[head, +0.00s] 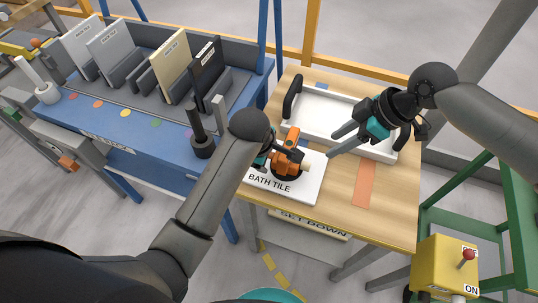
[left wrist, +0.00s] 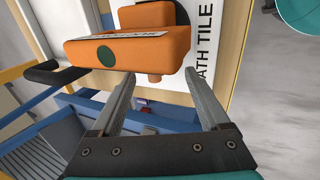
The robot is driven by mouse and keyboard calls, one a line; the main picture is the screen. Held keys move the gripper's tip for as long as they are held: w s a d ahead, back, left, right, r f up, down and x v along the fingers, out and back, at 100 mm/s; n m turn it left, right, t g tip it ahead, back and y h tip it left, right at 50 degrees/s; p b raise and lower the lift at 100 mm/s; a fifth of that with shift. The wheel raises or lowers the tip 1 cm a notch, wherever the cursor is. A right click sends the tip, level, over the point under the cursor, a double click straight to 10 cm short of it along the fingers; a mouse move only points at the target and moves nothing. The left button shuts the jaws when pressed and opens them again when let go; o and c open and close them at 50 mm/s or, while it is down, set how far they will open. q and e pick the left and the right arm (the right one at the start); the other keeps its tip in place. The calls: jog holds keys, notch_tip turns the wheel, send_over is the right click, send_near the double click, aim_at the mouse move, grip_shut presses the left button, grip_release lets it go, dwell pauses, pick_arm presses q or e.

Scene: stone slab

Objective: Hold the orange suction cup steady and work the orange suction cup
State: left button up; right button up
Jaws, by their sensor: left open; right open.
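The orange suction cup (head: 288,158) stands on the white tile marked BATH TILE (head: 300,188) on the wooden table. It has an orange handle block and a dark round base. In the left wrist view the orange suction cup (left wrist: 125,50) fills the upper middle, with a green dot on its side. My left gripper (left wrist: 160,88) is open, its fingertips close to the cup's near side; my forearm partly hides it in the head view. My right gripper (head: 340,142) is open and empty, above the table to the right of the cup, over the white tray's near edge.
A white tray (head: 318,110) with dark handles lies behind the tile. A blue bench (head: 140,135) with several upright tile samples (head: 172,72) stands at the left. An orange strip (head: 365,180) marks the table's right part. A yellow switch box (head: 447,268) stands at lower right.

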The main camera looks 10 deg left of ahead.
pick_arm(q)
jog(key=shift+x, duration=1.25)
jog(key=shift+c, duration=0.2)
